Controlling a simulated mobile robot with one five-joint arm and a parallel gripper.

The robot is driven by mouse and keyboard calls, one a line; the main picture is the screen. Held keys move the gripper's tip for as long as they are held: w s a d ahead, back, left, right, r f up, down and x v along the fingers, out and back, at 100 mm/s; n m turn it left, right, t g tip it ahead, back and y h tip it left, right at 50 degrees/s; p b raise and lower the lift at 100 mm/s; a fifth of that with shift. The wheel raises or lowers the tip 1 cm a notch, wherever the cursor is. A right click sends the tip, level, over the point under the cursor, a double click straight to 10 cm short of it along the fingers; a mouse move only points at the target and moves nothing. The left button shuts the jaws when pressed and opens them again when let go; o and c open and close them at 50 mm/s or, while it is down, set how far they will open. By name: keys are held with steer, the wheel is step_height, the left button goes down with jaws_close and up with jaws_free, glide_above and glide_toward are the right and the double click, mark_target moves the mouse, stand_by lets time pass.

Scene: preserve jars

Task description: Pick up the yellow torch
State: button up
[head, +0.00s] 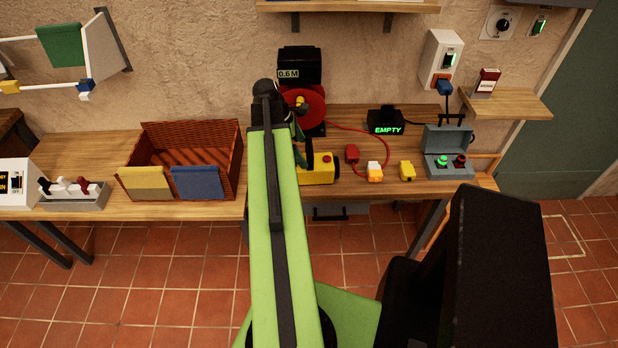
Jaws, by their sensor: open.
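A yellow boxy thing with a red button (322,172), which looks like the yellow torch, rests on the wooden bench near its front edge. Its left part is hidden behind my green arm. My gripper (301,150) is mostly hidden behind the arm. It is open, just above or at the left of the yellow thing; I cannot tell whether it touches it. A black upright piece stands beside it, and I cannot tell whether it is a handle or a finger.
Right of it on the bench (470,186) lie a red connector (352,154), an orange-and-white piece (374,172) and a small yellow piece (407,171). A red reel (312,108) with a red cable stands behind. A wicker basket (215,148) stands left.

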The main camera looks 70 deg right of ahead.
steer(key=b+x, duration=0.4)
steer(key=x, duration=0.1)
steer(key=shift+s+a+f+b, duration=0.15)
steer(key=shift+s+f+b, duration=0.15)
steer(key=shift+s+f, duration=0.05)
steer(key=shift+r, duration=0.2)
steer(key=c, duration=2)
